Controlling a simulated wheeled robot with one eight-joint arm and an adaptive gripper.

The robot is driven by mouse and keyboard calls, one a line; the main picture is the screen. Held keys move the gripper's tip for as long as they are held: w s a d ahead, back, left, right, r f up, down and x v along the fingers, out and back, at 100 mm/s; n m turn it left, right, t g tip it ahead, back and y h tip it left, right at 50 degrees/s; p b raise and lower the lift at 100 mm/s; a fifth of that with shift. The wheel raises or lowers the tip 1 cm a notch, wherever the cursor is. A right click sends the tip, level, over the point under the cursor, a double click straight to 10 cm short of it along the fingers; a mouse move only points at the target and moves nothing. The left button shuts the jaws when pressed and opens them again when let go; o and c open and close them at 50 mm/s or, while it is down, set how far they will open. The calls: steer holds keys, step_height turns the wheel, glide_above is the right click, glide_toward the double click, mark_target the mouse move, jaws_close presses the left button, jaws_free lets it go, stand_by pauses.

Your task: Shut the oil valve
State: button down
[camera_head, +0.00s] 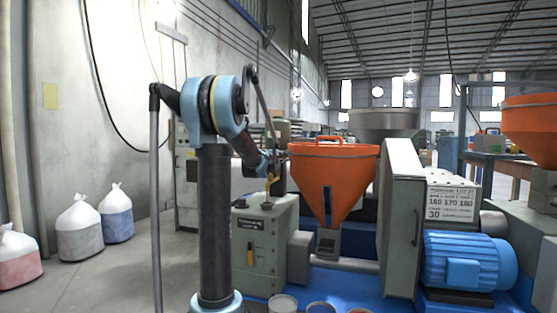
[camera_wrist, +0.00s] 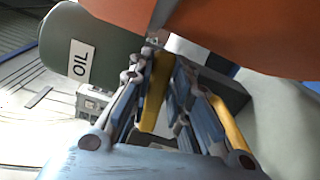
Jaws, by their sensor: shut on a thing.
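The oil tank (camera_wrist: 105,42) is a dark green rounded body with a white OIL label, at the upper left of the wrist view. A long yellow piece (camera_wrist: 153,92), which looks like the valve's lever, lies between my fingers. My gripper (camera_wrist: 166,56) is shut on it. The fingers hide part of the valve, so I cannot tell its exact angle. In the head view, my gripper (camera_head: 271,176) is just left of the orange hopper (camera_head: 350,180), with a small yellow bit at its fingers. The valve body is too small to make out there.
The orange hopper (camera_wrist: 225,35) fills the wrist view's upper right, close to my fingers. A grey-green control box (camera_head: 267,245) stands below my gripper. A blue motor (camera_head: 470,262) sits at right. White sacks (camera_head: 80,230) stand on open floor at left.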

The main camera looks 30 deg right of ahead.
steer(key=shift+s+f+m, duration=0.15)
steer(key=shift+f+m, duration=0.25)
steer(key=shift+m, duration=0.6)
steer(key=c, duration=1.8)
jaws_free()
steer(key=shift+o, duration=0.2)
steer(key=v, duration=1.2)
steer(key=shift+f, duration=0.1)
